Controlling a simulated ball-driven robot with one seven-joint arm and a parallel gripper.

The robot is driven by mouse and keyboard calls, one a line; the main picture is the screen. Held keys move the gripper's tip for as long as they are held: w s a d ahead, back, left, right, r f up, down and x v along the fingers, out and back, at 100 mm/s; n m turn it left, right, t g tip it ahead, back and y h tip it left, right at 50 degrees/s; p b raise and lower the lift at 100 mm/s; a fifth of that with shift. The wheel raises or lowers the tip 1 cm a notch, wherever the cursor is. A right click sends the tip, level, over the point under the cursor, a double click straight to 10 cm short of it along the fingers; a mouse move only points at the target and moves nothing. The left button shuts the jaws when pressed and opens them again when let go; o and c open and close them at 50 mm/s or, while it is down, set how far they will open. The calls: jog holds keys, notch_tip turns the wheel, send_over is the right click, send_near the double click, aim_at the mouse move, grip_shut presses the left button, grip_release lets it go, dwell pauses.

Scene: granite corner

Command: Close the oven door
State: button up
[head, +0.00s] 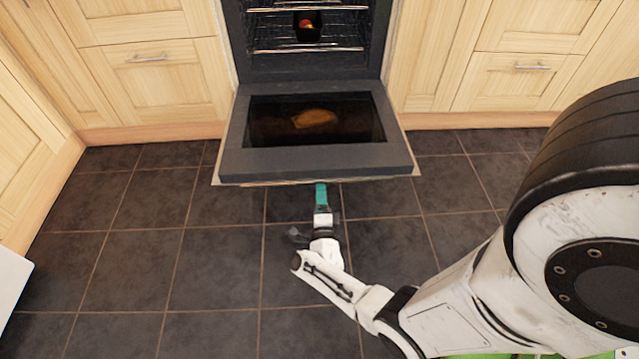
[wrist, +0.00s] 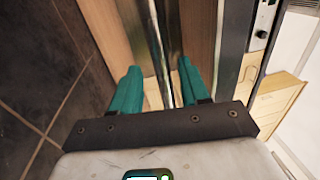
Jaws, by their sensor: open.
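The oven door (head: 225,150) is folded down wide open, its dark glass panel facing up and its front edge toward me. The oven (head: 255,30) behind it stands open. My gripper (head: 321,186) has teal fingers and is just at the door's front edge, near its middle, with the fingertips partly hidden by the edge. In the wrist view my gripper (wrist: 158,72) is open, its two fingers apart. A shiny metal strip runs between and beyond them; I cannot tell whether they touch it.
A dark container with something red (head: 306,25) sits on an oven rack. An orange-brown shape (head: 314,118) shows on the door glass, perhaps a reflection. Wooden cabinets (head: 150,80) flank the oven. The dark tiled floor (head: 130,250) is clear. A white edge (head: 12,285) shows at far left.

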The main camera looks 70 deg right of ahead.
jog(key=shift+b+x, duration=0.55)
jog(key=shift+x, duration=2.05)
jog(key=shift+c, duration=0.3)
jog(key=shift+a, duration=0.1)
grip_shut()
